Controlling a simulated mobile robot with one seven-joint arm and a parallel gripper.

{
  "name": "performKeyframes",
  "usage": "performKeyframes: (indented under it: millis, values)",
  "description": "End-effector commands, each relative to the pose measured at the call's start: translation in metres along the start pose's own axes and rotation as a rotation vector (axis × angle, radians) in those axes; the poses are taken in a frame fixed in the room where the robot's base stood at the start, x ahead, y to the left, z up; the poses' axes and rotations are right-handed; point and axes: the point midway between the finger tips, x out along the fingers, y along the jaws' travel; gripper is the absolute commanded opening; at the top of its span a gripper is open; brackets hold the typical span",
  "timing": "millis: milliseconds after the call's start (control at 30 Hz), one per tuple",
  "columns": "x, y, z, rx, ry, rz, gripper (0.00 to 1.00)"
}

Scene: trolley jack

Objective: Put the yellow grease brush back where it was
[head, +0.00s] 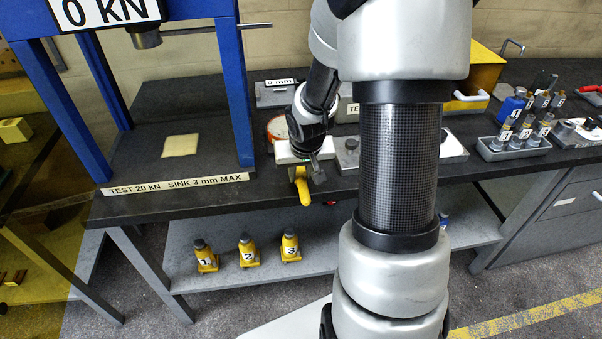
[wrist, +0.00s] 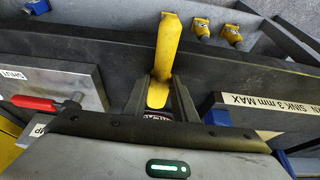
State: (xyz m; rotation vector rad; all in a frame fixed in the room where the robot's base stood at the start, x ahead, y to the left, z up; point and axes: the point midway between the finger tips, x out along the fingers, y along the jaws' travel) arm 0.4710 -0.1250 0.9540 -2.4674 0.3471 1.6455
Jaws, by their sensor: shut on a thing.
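The yellow grease brush (head: 302,187) is held in my gripper (head: 305,174), at the front edge of the dark bench. In the wrist view the brush (wrist: 168,45) stands between the two fingers of my gripper (wrist: 160,92), and its yellow body extends away past the fingertips. My gripper is shut on it. The brush's lower end is partly hidden between the fingers. Whether it touches the bench edge I cannot tell. A round tin with an orange-red rim (head: 276,128) sits on the bench just behind and left of my gripper.
A blue press frame (head: 236,90) stands on the bench at left. Yellow numbered jacks (head: 248,251) stand on the lower shelf (head: 330,262). The wrist view shows a red-handled valve (wrist: 35,102). My arm hides the bench middle.

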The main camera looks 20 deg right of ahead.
Motion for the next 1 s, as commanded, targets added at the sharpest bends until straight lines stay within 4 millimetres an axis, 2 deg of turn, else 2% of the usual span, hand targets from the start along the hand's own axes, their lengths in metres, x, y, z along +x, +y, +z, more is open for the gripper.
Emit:
performKeyframes:
  millis: [67,100,167,200,433,567,667,1000]
  values:
    - [0.004,0.000,0.001,0.000,0.001,0.000,0.07]
    - [0.002,0.000,0.001,-0.001,0.000,0.000,0.32]
    - [0.002,0.000,0.001,0.000,0.000,0.000,0.42]
    - [0.002,0.000,0.001,0.000,0.000,0.000,0.43]
    - [0.002,0.000,0.001,0.000,0.000,0.000,0.43]
    - [-0.005,0.000,-0.002,0.001,0.001,0.000,0.43]
    - [-0.019,0.001,-0.002,0.003,0.003,0.001,0.43]
    - [-0.092,0.001,-0.003,0.001,0.004,0.002,0.43]
